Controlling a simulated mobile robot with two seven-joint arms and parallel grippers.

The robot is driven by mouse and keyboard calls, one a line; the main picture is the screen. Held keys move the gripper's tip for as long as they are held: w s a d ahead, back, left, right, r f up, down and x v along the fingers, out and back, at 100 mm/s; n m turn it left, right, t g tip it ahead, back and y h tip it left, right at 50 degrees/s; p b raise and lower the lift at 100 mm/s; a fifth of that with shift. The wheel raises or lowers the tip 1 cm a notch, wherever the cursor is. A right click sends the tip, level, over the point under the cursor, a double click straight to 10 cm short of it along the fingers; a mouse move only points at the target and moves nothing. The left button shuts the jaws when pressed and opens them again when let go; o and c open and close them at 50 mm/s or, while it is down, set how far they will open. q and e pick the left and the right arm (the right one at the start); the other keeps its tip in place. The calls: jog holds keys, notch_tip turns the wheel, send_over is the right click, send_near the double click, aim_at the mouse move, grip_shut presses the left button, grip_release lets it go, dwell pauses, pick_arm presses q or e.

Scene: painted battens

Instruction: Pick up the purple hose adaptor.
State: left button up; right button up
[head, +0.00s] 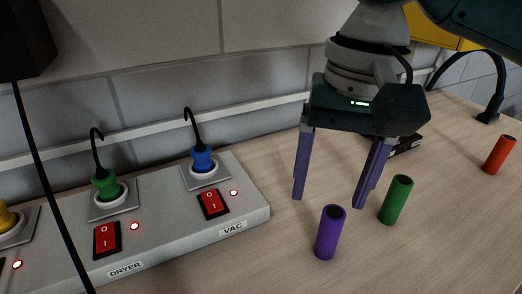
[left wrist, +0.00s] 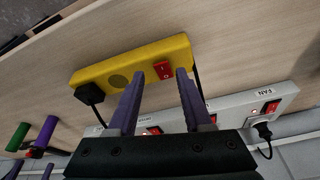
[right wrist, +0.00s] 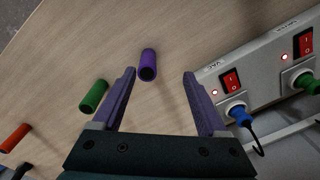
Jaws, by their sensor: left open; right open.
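The purple hose adaptor (head: 329,234) is a short hollow tube standing upright on the wooden bench in the head view. It also shows in the right wrist view (right wrist: 148,66), just past the fingertips and nearer the left finger. My right gripper (head: 329,202) is open and empty, above and behind the adaptor in the head view, with its fingers pointing down. In the left wrist view the purple adaptor (left wrist: 46,132) is at the far left. My left gripper (left wrist: 159,72) is open and empty in that view, over a yellow socket block.
A green tube (head: 396,200) stands close right of the purple one; a red tube (head: 499,155) is farther right. A grey power strip (head: 180,226) with plugs and red switches lies left. The yellow socket block (left wrist: 182,48) shows in the left wrist view. Bench front is clear.

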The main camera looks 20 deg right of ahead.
aim_at(335, 212)
jog(key=shift+w+d+r+m, duration=0.3)
jog(key=shift+d+r+m, duration=0.1)
jog(key=shift+d+m, duration=0.15)
jog(key=shift+w+d+r+m, duration=0.25)
jog(key=shift+d+r+m, duration=0.15)
jog(key=shift+d, duration=0.25)
jog(key=shift+d+f, duration=0.1)
jog(key=shift+f, duration=0.3)
notch_tip(335, 212, down, 9)
jog(key=shift+s+r+b, duration=0.1)
jog(key=shift+s+b, duration=0.05)
jog(key=shift+b, duration=0.35)
grip_shut()
